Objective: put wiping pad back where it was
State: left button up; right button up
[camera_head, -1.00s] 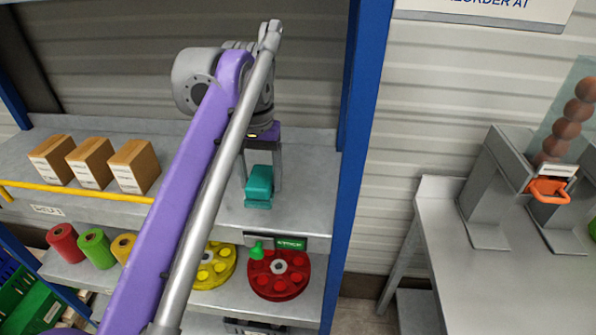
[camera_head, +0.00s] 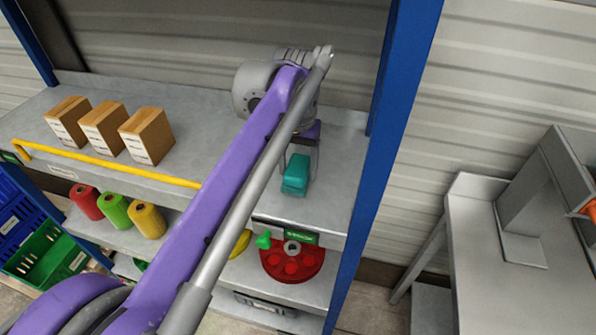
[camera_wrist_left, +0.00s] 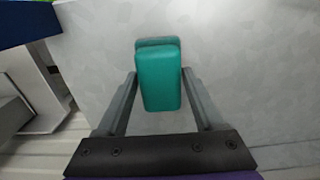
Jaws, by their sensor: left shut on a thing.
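The wiping pad is a teal block (camera_head: 295,176) at the right end of the grey upper shelf (camera_head: 335,165). In the left wrist view the teal pad (camera_wrist_left: 160,80) sits between the two grey fingers. A second teal layer shows just behind its top edge. My left gripper (camera_head: 300,160) reaches over the shelf from the left, points down and is shut on the pad. Whether the pad touches the shelf or hangs just above it I cannot tell. My right gripper is not in view.
Several brown boxes (camera_head: 102,128) stand on the shelf's left, behind a yellow rail (camera_head: 110,165). A blue post (camera_head: 385,150) rises close to the right. Red, green and yellow spools (camera_head: 116,210) and a red wheel (camera_head: 292,262) are below. A grey bench (camera_head: 480,240) stands right.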

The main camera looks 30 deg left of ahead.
aim_at(297, 166)
pick_arm(q)
jog(key=shift+s+f, duration=0.1)
jog(key=shift+f, duration=0.55)
jog(key=o, duration=1.2)
jog(key=shift+f, duration=0.1)
notch_tip(297, 166, up, 12)
jog(key=shift+r+p, duration=0.1)
jog(key=shift+p, duration=0.5)
